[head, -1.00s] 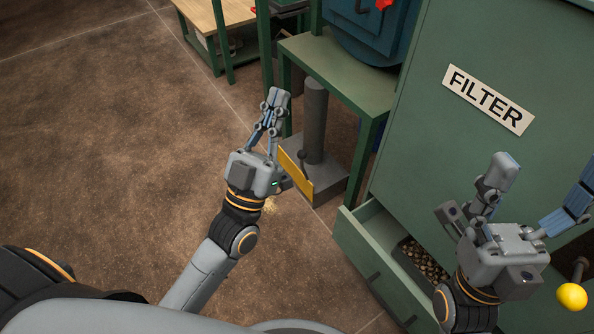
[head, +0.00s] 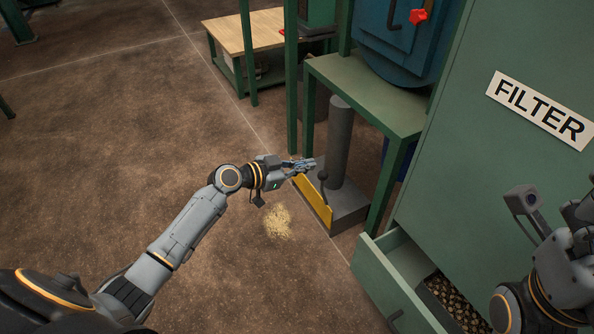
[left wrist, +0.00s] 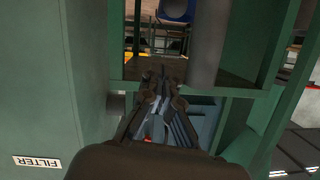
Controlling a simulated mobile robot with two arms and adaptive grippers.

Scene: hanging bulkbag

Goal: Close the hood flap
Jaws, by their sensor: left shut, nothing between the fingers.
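A yellow plate (head: 312,204) stands at the front of a grey base (head: 350,205), beside a thin lever with a dark knob (head: 323,175). I cannot tell whether this plate is the hood flap; no other clear flap shows. My left gripper (head: 310,164) is shut and empty. In the head view its fingertips appear close to the knob and the grey post (head: 338,140); contact cannot be told. Its fingers also show in the left wrist view (left wrist: 160,85). My right gripper (head: 578,225) is cut off by the right edge.
The green filter cabinet (head: 450,190) stands at right, with an open drawer (head: 385,285) holding brown pieces. A green stand (head: 365,95) carries a blue vessel (head: 400,50). A pale grain pile (head: 278,221) lies on the floor. Floor to the left is clear.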

